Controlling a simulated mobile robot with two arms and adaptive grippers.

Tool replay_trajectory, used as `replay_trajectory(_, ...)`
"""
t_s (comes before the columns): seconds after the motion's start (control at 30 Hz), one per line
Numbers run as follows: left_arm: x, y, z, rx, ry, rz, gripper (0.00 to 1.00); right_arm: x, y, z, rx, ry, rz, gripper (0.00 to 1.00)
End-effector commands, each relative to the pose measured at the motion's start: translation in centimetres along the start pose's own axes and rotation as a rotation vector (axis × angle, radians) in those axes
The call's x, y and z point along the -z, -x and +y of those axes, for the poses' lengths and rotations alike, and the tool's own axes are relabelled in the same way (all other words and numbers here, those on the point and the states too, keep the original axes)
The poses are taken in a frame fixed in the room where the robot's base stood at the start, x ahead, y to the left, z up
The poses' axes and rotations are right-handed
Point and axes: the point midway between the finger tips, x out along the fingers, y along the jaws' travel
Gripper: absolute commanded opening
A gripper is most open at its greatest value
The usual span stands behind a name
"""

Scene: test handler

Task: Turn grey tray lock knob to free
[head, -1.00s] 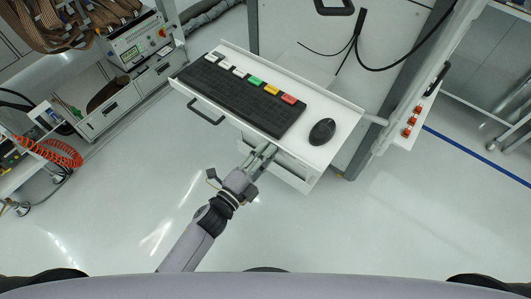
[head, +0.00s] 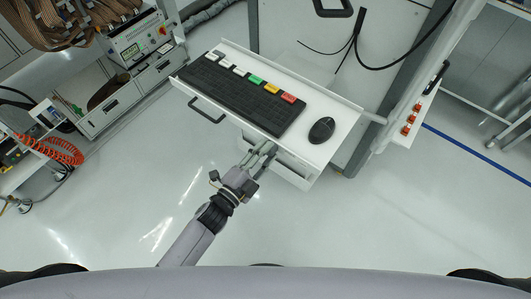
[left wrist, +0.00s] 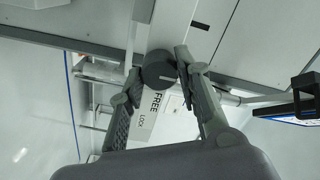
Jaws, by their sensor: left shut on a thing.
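The grey tray lock knob (left wrist: 158,69) is a dark round knob in the left wrist view, with a thin pale line across its face. Beside it is a white label (left wrist: 152,112) reading FREE and LOCK, with FREE nearer the knob. My left gripper (left wrist: 164,70) has one finger on each side of the knob and is shut on it. In the head view, my left gripper (head: 264,150) reaches under the front edge of the white keyboard tray (head: 335,148). The knob is hidden there. My right gripper is not in view.
The tray carries a black keyboard (head: 235,95), several coloured blocks and a black mouse (head: 321,130). A dark handle (head: 206,112) juts from its front edge. A drawer (head: 290,172) is below. The floor in front is clear.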

Motion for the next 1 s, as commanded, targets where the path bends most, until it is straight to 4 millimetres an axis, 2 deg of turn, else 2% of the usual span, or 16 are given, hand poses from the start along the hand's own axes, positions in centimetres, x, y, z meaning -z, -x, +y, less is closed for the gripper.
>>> replay_trajectory(0.07,-0.1,0.0,0.1,-0.001,0.002,-0.002,0.03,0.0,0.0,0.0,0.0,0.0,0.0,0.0)
replay_trajectory(0.1,-0.1,0.0,0.1,-0.001,0.002,-0.002,0.34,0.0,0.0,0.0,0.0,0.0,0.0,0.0)
replay_trajectory(0.37,0.0,0.0,0.0,-0.001,0.001,-0.001,0.51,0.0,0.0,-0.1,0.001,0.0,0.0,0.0)
replay_trajectory(0.73,0.0,0.5,0.1,-0.002,0.0,-0.001,0.51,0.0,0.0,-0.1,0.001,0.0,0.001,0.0)
replay_trajectory(0.87,-0.1,2.3,0.1,-0.003,0.001,-0.002,0.51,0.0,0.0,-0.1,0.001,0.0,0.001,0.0)
replay_trajectory(1.0,0.0,5.3,0.2,-0.004,0.0,-0.002,0.51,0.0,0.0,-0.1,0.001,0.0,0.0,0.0)
